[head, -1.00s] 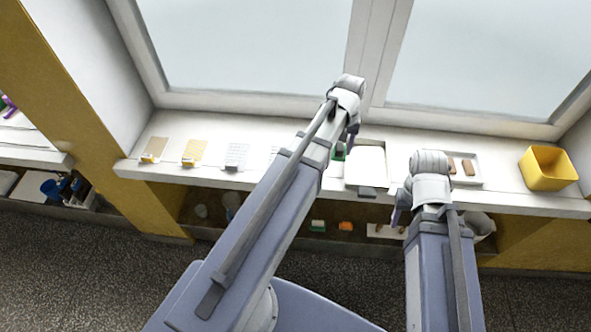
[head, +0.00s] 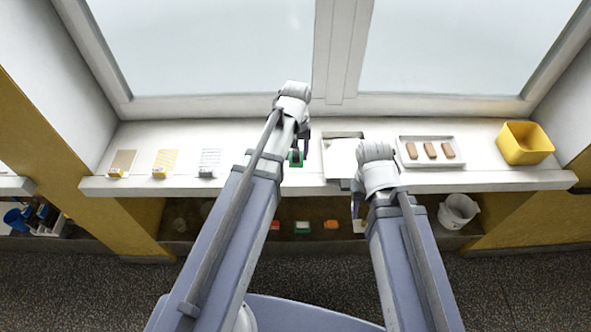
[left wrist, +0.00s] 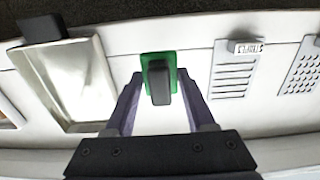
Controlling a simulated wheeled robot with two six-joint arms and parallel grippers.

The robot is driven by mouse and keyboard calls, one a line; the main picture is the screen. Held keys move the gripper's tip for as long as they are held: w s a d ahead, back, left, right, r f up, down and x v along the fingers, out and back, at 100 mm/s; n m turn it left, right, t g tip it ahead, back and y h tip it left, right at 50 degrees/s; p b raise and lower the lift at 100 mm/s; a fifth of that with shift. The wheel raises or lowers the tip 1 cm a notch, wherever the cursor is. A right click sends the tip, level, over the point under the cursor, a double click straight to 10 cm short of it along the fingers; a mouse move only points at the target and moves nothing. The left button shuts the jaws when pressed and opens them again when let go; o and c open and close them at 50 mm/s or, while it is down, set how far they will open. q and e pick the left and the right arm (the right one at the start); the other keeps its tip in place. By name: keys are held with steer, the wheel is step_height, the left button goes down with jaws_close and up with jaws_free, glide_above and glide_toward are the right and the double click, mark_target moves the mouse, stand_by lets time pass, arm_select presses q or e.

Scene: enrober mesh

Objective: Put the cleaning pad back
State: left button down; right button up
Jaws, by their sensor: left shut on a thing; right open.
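The cleaning pad (left wrist: 146,60) is a green slab with a black grip on top. My left gripper (left wrist: 160,88) is shut on that grip, with a finger on each side. In the head view the green pad (head: 295,160) shows at my left gripper (head: 301,146), over the white counter just left of the shallow tray. I cannot tell whether the pad touches the counter. My right gripper (head: 356,206) is open and empty in front of the counter's edge, partly hidden by its own wrist.
A pale tray (left wrist: 98,80) with a dark block on its end lies beside the pad. A white tray (head: 459,153) with three brown bars and a yellow bin (head: 525,143) are right. Red, green and orange blocks (head: 331,225) sit on the lower shelf.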

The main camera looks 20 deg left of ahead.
mark_target(296, 171)
arm_select(q)
steer(key=shift+f+b, duration=1.85)
steer(key=shift+f, duration=0.45)
steer(key=shift+f, duration=0.2)
steer(key=shift+c, duration=1.2)
jaws_free()
steer(key=shift+r, duration=0.1)
step_height(296, 171, up, 12)
steer(key=p, duration=1.2)
steer(key=shift+r, duration=0.15)
steer(key=s+d+m+y, duration=0.1)
steer(key=s+d+m, duration=0.6)
steer(key=s+d, duration=0.3)
steer(key=s, duration=0.4)
steer(key=shift+d, duration=0.2)
steer(key=shift+s, duration=0.1)
